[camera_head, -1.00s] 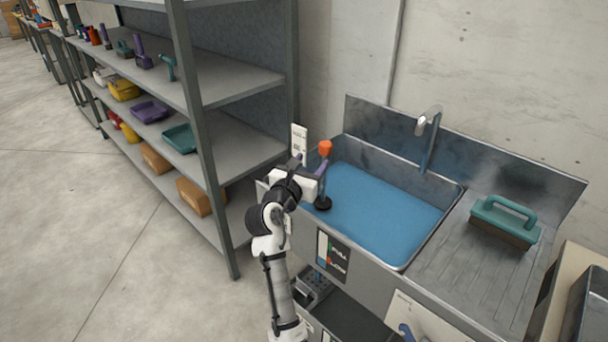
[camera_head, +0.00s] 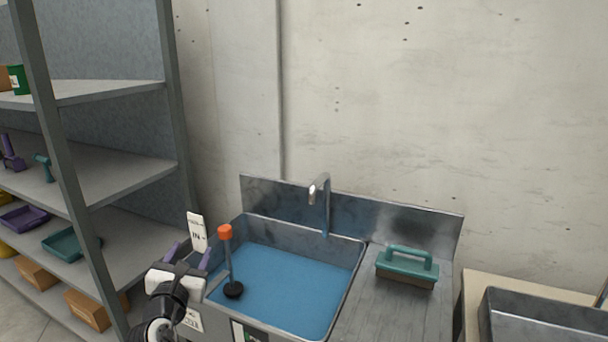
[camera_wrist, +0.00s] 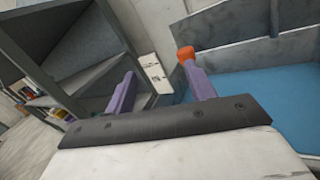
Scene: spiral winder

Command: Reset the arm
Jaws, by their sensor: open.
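My gripper (camera_head: 188,254) is at the left edge of the sink (camera_head: 357,262), its two purple fingers apart. In the wrist view my gripper (camera_wrist: 158,80) shows the fingers spread with nothing held between them. An orange-topped lever (camera_head: 225,232) on a dark round base stands at the sink's left side, just right of my gripper. In the wrist view the orange top (camera_wrist: 186,53) shows behind the right finger; I cannot tell whether they touch. A white sign (camera_head: 197,232) stands upright behind the gripper.
Blue water (camera_head: 290,290) fills the sink under a faucet (camera_head: 322,200). A teal-handled brush (camera_head: 407,268) lies on the drainboard (camera_head: 385,315). A shelf rack (camera_head: 120,175) with trays and tools stands left. A grey bin (camera_head: 545,320) is at the right.

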